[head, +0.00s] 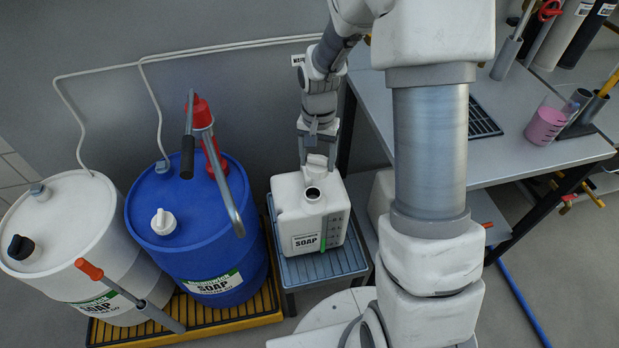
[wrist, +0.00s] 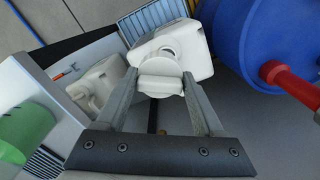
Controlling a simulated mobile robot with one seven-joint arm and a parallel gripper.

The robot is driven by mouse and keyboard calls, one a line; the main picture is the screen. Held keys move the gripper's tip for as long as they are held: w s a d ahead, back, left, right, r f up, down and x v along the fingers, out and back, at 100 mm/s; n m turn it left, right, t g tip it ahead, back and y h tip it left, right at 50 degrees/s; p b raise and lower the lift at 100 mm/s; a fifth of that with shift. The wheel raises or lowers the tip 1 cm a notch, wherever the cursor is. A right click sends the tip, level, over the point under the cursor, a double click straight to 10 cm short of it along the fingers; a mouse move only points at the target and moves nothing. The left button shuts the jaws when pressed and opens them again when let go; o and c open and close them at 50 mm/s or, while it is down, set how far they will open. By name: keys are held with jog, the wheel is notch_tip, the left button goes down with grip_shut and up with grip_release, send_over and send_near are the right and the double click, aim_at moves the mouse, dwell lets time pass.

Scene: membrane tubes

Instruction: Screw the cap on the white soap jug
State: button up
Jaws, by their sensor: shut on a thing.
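The white soap jug (head: 291,225) stands upright on a small blue-grey stand (head: 322,267). Its neck (head: 312,194) is open and dark inside in the head view. My gripper (head: 318,162) is above the rear of the jug, pointing down, shut on a white cap (head: 316,160). In the wrist view the cap (wrist: 160,82) sits between both fingertips, in front of the jug (wrist: 185,48), and partly covers the jug's neck. The cap is apart from the neck in the head view; its exact height above the jug is hard to tell.
A blue soap drum (head: 192,235) with a red-and-grey hand pump stands left of the jug. A white drum (head: 60,235) is further left. A grey workbench (head: 500,165) with a pink-filled beaker (head: 545,125) is at right. Another white container (wrist: 100,85) shows in the wrist view.

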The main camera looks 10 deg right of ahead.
aim_at(314, 169)
jog(key=f+m+b, duration=0.2)
jog(key=w+f+m+b, duration=0.1)
jog(key=f+m+b, duration=0.1)
jog(key=m, duration=0.1)
jog(key=w+f+m+b, duration=0.1)
jog(key=f+m+b, duration=0.1)
jog(key=m, duration=0.1)
jog(key=shift+w+a+f+b, duration=0.1)
jog(key=shift+a+b, duration=0.05)
jog(key=shift+b, duration=0.2)
notch_tip(314, 169, down, 8)
jog(key=m+b, duration=0.4)
jog(key=b, duration=0.3)
jog(key=shift+w+r, duration=0.25)
jog(key=shift+w, duration=0.15)
jog(key=shift+a+f+p, duration=0.1)
jog(key=shift+f+p, duration=0.2)
jog(key=shift+p, duration=0.05)
dwell(1.5)
jog(key=o, duration=1.5)
jog(key=shift+c, duration=0.2)
jog(key=shift+r, duration=0.1)
jog(key=shift+r+p, duration=2.9)
jog(key=shift+r, duration=0.5)
